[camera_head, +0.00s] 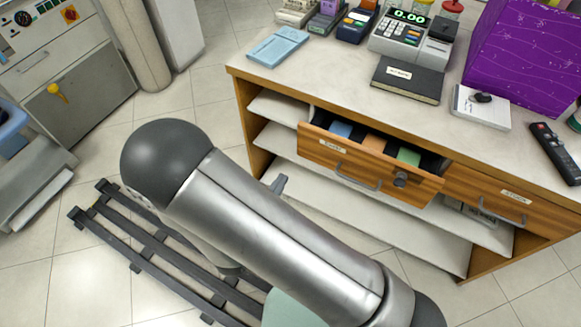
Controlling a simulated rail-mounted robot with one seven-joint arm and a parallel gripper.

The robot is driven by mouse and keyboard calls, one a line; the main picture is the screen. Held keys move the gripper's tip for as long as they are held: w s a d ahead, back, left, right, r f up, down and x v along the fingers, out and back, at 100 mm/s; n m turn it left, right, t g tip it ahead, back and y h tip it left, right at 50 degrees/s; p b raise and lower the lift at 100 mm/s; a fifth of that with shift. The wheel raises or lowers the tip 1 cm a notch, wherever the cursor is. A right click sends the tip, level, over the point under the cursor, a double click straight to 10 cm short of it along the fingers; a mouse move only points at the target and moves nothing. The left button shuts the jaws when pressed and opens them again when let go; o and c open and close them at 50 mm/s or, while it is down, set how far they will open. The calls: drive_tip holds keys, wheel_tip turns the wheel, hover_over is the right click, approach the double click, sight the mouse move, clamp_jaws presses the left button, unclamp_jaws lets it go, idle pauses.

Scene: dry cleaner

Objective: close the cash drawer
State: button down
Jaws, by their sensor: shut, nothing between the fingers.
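The wooden cash drawer (318,150) stands pulled out from under the counter top in the head view. It has a label at its upper left, a metal bow handle (358,181) and a round lock or knob. Blue, orange and green items show inside it. My gripper (280,184) shows only as a small grey tip past the upper edge of my arm, left of the drawer front in the picture. It is shut and looks empty, apart from the drawer. The rest of it is hidden behind my arm.
A second labelled drawer (470,188) sits flush to the right. The counter top (340,70) holds a cash register (402,42), a dark book (407,79), a purple box (525,55) and a remote (555,153). White shelves (370,215) lie below.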

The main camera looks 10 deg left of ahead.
sight(309, 140)
drive_tip(key=x, duration=1.3)
